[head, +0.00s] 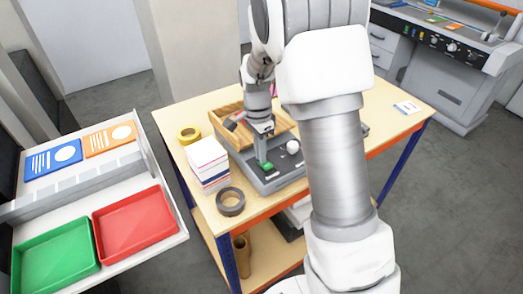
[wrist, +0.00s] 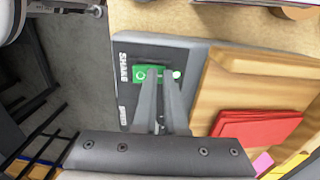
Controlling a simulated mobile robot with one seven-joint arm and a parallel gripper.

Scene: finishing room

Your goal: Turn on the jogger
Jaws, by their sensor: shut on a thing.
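The jogger (head: 283,178) is a grey machine with a slanted panel and a wooden tray (head: 223,143) on the table; both also show in the wrist view, the tray (wrist: 225,90) at the right. A green switch (head: 268,166) sits on the panel, beside the word SHAKE in the wrist view (wrist: 138,74). My gripper (head: 263,160) points down at this switch. In the wrist view its two narrow fingers (wrist: 162,76) are close together, with their tips on the switch and covering its middle. A pale round spot shows at the switch's right end.
A white knob (head: 293,147) is on the panel. Red sheets (wrist: 257,130) lie in the wooden tray. A side counter holds green (head: 55,258) and red trays (head: 135,222).

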